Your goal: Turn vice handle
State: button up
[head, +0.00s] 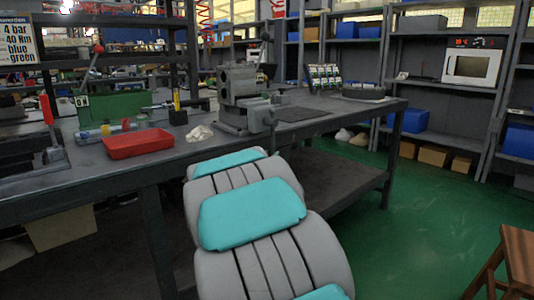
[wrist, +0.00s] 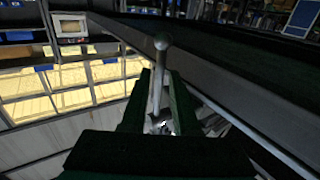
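The grey vice (head: 238,84) stands on the dark workbench in the head view, just beyond my arm. In the wrist view, a metal bar with a ball end, the vice handle (wrist: 157,82), stands between the two dark fingers of my gripper (wrist: 161,85). Narrow gaps seem to show beside the bar, so the fingers look open around it rather than pressed on it. The ball end rises past the fingertips. In the head view my gripper cannot be made out; my grey and teal arm hides the area in front of the vice.
A red tray (head: 137,143) and a crumpled white cloth (head: 199,133) lie left of the vice. A green machine (head: 113,105) stands farther left. A dark mat (head: 303,114) lies to the right. A wooden stool (head: 517,258) stands at lower right; the green floor between is clear.

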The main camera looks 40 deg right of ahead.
aim_at(274, 151)
jog(key=x, duration=0.7)
jog(key=shift+w+d, duration=0.1)
jog(key=shift+d, duration=0.05)
grip_shut()
dwell(1.3)
